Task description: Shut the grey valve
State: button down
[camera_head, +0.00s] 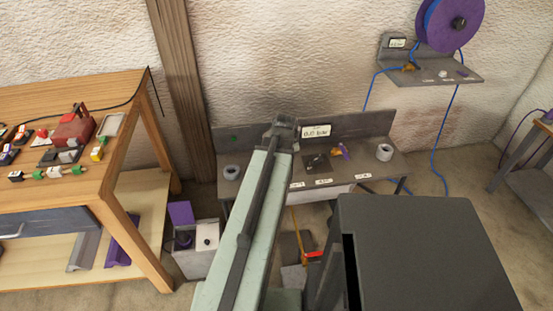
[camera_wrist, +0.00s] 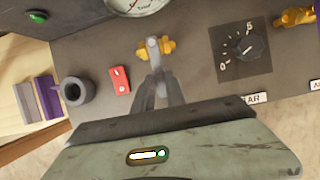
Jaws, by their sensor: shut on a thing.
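The grey valve (camera_wrist: 168,46) shows in the wrist view at top centre, a brass body with a grey handle on the dark grey bench panel. My gripper (camera_wrist: 156,66) reaches up to it from below, and its narrow fingers are shut on the grey handle. The fingers cover part of the handle, so its exact angle is hard to tell. In the head view my arm runs up to the bench (camera_head: 395,165) and hides the grey valve and my fingertips.
A red switch (camera_wrist: 120,80), a grey ring (camera_wrist: 76,91) and a dial (camera_wrist: 247,46) flank the valve. A gauge (camera_wrist: 137,4) is above. A second brass valve (camera_wrist: 294,17) with a purple part is right. A wooden workbench (camera_head: 120,170) stands left in the head view.

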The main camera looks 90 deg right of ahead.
jog(key=shift+a+f, duration=0.1)
jog(key=shift+a, duration=0.05)
jog(key=c, duration=1.4)
grip_release()
jog(key=shift+o, duration=0.2)
